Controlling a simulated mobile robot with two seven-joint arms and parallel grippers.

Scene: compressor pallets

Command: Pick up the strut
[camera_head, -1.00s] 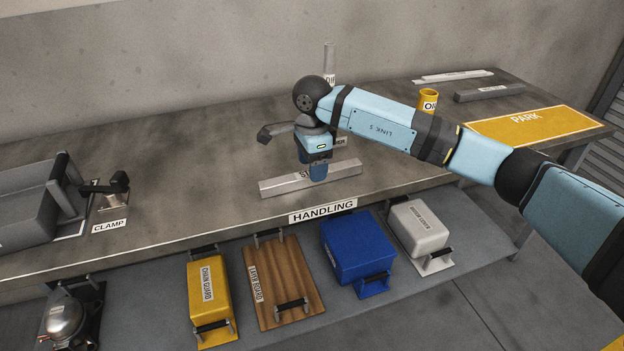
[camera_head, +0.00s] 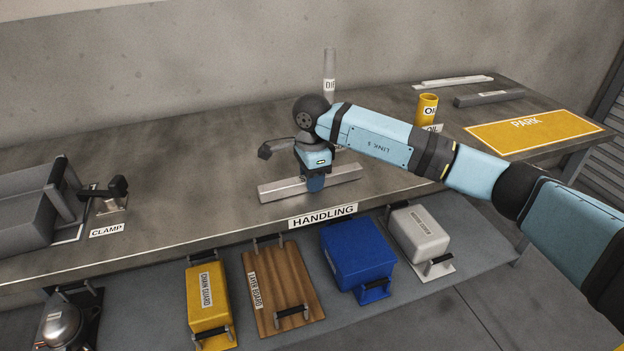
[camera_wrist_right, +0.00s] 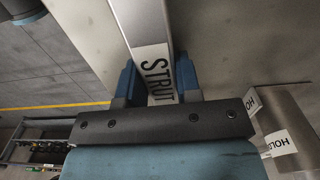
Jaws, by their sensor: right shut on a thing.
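The strut (camera_head: 285,189) is a long grey bar with a STRUT label, lying along the front part of the grey bench. My right gripper (camera_head: 316,183) has come down over the middle of it from above. In the right wrist view the strut (camera_wrist_right: 143,20) runs between the two blue fingers of my gripper (camera_wrist_right: 157,82), one finger on each side, and the gripper is shut on it. In the head view the gripper covers the bar's middle and its label. I cannot see a gap between the strut and the bench. My left gripper is not in view.
A clamp (camera_head: 112,205) and grey housing (camera_head: 30,215) stand left on the bench. The lower shelf holds a blue box (camera_head: 357,252) and other handled parts.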

